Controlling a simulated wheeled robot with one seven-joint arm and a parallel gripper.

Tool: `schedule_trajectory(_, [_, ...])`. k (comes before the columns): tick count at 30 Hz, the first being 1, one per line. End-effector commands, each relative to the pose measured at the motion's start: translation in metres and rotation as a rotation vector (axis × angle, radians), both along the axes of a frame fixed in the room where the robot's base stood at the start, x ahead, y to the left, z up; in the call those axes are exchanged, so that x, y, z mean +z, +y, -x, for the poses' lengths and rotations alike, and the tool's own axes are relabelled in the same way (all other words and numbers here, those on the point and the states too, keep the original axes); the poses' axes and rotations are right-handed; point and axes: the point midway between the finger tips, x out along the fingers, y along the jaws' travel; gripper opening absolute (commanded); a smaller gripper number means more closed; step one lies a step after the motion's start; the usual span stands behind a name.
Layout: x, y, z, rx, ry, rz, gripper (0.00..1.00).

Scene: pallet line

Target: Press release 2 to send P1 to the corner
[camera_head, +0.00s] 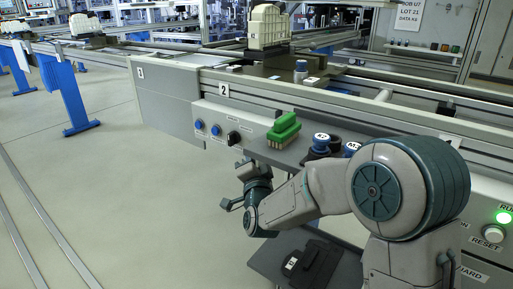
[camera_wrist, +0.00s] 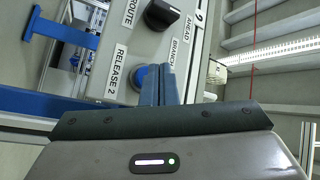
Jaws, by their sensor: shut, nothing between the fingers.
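In the wrist view, the blue button (camera_wrist: 142,79) beside the label RELEASE 2 (camera_wrist: 117,69) is partly hidden by my gripper (camera_wrist: 166,68). Its two fingers are together and empty, overlapping the button's edge in the picture; I cannot tell whether they touch it. In the head view, the button next to the knob (camera_head: 216,129) is on the panel marked 2, with my wrist below right of it; the fingertips are not clear there. A cream load (camera_head: 268,25) stands on the conveyor behind the panel and another (camera_head: 83,25) stands far left. Their labels are unreadable, so I cannot tell which is P1.
A black route knob (camera_wrist: 161,14) sits near the button, with AHEAD and BRANCH labels. Another blue button (camera_head: 198,124) is at its left. The floor at left is clear.

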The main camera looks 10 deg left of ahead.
Motion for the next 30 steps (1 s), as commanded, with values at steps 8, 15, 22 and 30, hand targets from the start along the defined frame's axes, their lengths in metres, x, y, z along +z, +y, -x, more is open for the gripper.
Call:
schedule_trajectory(8, [-0.0015,-0.0015,-0.0033,-0.001,0.0,0.0,0.0])
schedule_trajectory(15, [0.0002,-0.0031,-0.0079,0.0,0.0,0.0,0.0])
schedule_trajectory(22, [0.0003,-0.0031,-0.0079,0.0,0.0,0.0,0.0])
schedule_trajectory(30, [-0.0001,-0.0039,-0.01,0.0,0.0,0.0,0.0])
